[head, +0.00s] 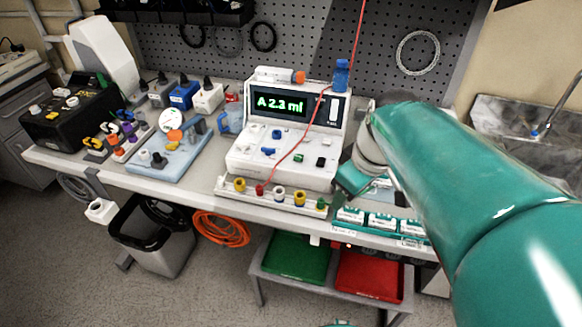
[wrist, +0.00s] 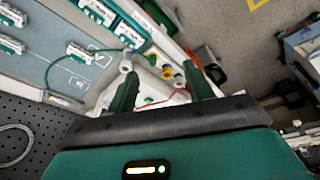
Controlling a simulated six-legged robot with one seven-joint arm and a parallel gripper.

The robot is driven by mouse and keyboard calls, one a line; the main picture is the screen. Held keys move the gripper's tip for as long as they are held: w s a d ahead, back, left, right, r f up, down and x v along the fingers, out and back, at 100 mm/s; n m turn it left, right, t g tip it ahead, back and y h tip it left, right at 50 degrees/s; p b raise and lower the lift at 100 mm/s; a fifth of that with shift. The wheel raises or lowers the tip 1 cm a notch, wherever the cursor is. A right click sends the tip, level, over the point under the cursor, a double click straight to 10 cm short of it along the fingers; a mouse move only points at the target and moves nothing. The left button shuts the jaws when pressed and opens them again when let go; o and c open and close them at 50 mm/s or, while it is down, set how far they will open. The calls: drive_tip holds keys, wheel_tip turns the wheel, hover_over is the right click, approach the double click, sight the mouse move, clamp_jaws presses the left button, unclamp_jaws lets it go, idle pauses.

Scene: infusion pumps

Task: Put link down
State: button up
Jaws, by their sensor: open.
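I cannot tell for sure which part is the link; a thin green cable (wrist: 75,60) curves across the grey surface toward the left fingertip in the wrist view. My gripper (wrist: 159,72) is open, its two green fingers apart, near the front connector row of the white pump. No object is clearly held between them. The pump (head: 285,140) stands on the bench, its screen reading "A 2.3 ml". Yellow, red, white and green connectors line its front rail (head: 267,190).
A red cable (head: 305,135) hangs from above across the pump to the rail. White-and-green modules (head: 382,222) lie along the bench front at right. A blue tray (head: 170,160) with parts is at left.

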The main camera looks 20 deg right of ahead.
drive_tip(key=s+a+r+m+t, duration=0.1)
drive_tip(key=s+a+m+t, duration=0.1)
drive_tip(key=a, duration=0.7)
drive_tip(key=shift+s+a+r+m+t+h, duration=0.3)
drive_tip(key=shift+s+m, duration=0.4)
drive_tip(key=shift+m, duration=0.7)
